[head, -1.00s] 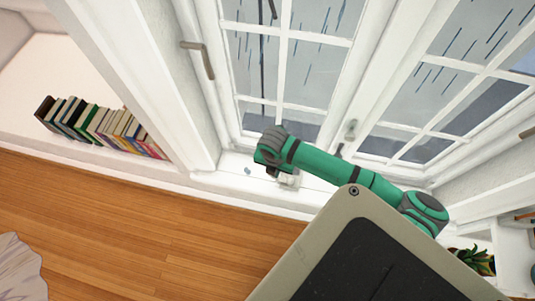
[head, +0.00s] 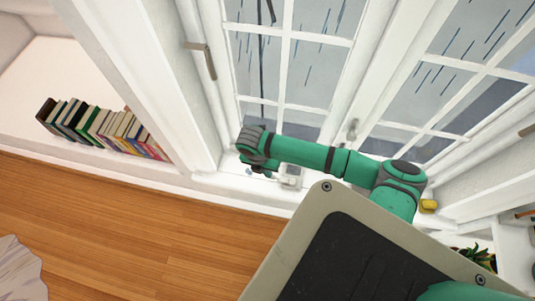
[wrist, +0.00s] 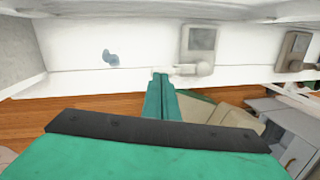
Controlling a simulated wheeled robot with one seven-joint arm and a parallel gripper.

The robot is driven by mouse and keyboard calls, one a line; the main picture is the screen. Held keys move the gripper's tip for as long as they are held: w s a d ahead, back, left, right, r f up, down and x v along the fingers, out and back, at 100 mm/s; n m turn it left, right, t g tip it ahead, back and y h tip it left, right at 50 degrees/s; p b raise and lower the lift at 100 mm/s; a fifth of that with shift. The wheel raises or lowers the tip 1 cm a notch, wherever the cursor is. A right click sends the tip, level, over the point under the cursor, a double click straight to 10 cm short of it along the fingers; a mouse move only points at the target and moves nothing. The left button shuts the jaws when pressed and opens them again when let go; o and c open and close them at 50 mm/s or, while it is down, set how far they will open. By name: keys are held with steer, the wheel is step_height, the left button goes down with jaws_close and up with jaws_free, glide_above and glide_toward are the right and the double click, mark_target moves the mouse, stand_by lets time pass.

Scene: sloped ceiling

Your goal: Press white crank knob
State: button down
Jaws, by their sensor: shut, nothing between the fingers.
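A white window crank shows in the wrist view with a grey-beige base (wrist: 199,40). Its short white arm has a rounded white knob (wrist: 204,69) on the right, below the base. The crank (head: 291,175) also shows small on the sill in the head view. My green gripper (wrist: 160,76) is shut and empty. In the wrist view its tips lie just left of the crank arm's left end, with the knob further right. Whether they touch the crank I cannot tell. In the head view the wrist hides most of the gripper (head: 258,170).
A second similar crank (wrist: 293,48) is at the wrist view's right. A small blue-grey item (wrist: 110,58) lies on the sill. Windows rise behind the sill. A row of books (head: 100,127) is at left; a yellow object (head: 428,206) sits right. Wooden floor (head: 140,220) is open below.

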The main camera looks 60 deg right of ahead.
steer(key=shift+s+d+f, duration=0.1)
steer(key=shift+s, duration=0.1)
steer(key=shift+s+d+f, duration=0.2)
steer(key=shift+s+f, duration=0.1)
steer(key=shift+s, duration=0.2)
steer(key=r, duration=0.4)
steer(key=shift+s+a, duration=0.15)
steer(key=shift+s, duration=0.1)
steer(key=w+a+r, duration=0.4)
steer(key=w, duration=0.4)
steer(key=shift+r, duration=0.25)
steer(key=shift+s, duration=0.1)
